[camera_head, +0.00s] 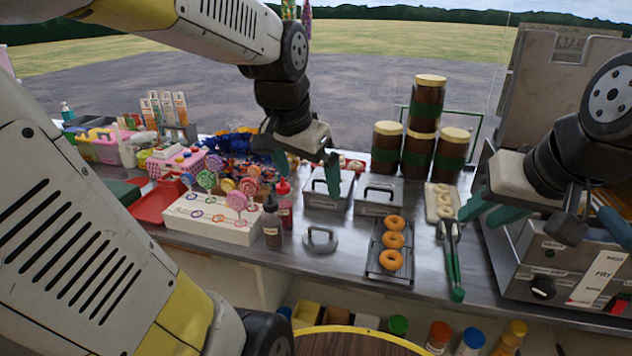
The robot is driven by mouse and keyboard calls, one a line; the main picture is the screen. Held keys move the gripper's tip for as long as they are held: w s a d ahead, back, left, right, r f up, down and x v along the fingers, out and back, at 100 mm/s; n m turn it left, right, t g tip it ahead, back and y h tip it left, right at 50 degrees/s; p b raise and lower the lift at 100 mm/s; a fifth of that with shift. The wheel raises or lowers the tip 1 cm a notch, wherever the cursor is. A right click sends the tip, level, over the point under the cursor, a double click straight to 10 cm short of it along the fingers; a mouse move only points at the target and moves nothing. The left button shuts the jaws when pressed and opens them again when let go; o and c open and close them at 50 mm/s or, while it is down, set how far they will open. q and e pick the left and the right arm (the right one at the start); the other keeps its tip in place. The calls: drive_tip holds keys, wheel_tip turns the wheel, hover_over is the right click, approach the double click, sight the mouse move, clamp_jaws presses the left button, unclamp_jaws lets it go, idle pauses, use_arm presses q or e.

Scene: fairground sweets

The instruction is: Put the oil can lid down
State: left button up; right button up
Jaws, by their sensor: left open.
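A grey round lid with an arched handle (320,243), which looks like the oil can lid, lies flat on the metal counter near its front edge. My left gripper (306,168) is open and empty, above and behind the lid, close to a grey box. It is apart from the lid. My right gripper (545,222) hangs at the right in front of the fryer. Its teal fingers overlap dark and blue parts there, so I cannot tell whether it is open or holds something. No oil can is clearly identifiable.
Grey lidded boxes (380,203) stand behind the lid. A donut rack (375,272) and tongs (453,265) lie to its right. Sauce bottles (272,222) and a white lollipop stand (205,228) are to its left. Stacked jars (416,158) stand behind. The fryer (560,280) bounds the right.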

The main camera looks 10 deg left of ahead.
use_arm(q)
drive_tip(key=s+d+r+n+t+h, duration=0.1)
drive_tip(key=s+n, duration=0.3)
drive_tip(key=s, duration=0.3)
drive_tip(key=shift+s+r+t, duration=0.15)
drive_tip(key=shift+r+t, duration=0.05)
drive_tip(key=shift+t, duration=0.2)
